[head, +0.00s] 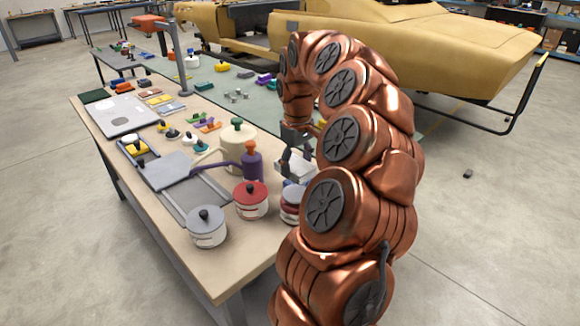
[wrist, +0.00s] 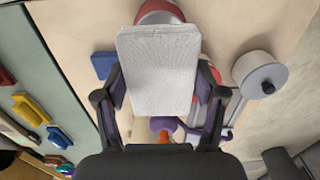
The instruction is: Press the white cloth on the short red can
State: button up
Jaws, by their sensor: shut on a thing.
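My gripper (wrist: 160,88) is shut on the white cloth (wrist: 158,65), a flat textured pad between its two dark fingers. In the head view my gripper (head: 296,155) holds the cloth (head: 296,168) above the table's right edge. A low red-topped can (head: 290,197) stands just below it, partly hidden by my arm; in the wrist view its red part (wrist: 158,10) shows beyond the cloth's far edge. Another red-lidded can (head: 251,196) with a black knob stands to its left. I cannot tell whether the cloth touches either can.
A grey-lidded can (head: 207,230) stands near the table's front edge. A purple bottle (head: 252,162) and a cream pot (head: 236,145) stand behind the red-lidded can. A grey tray (head: 170,172) and small coloured parts lie left. The table's front left (head: 150,200) is bare.

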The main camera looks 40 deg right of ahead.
aim_at(296, 193)
jog(key=shift+f+b, duration=0.85)
jog(key=shift+f, duration=2.15)
jog(key=shift+f+b, duration=0.6)
jog(key=shift+f, duration=0.05)
dwell(0.8)
jog(key=shift+r, duration=0.1)
jog(key=shift+r+p, duration=1.2)
jog(key=shift+r, duration=2.3)
jog(key=shift+s, duration=0.1)
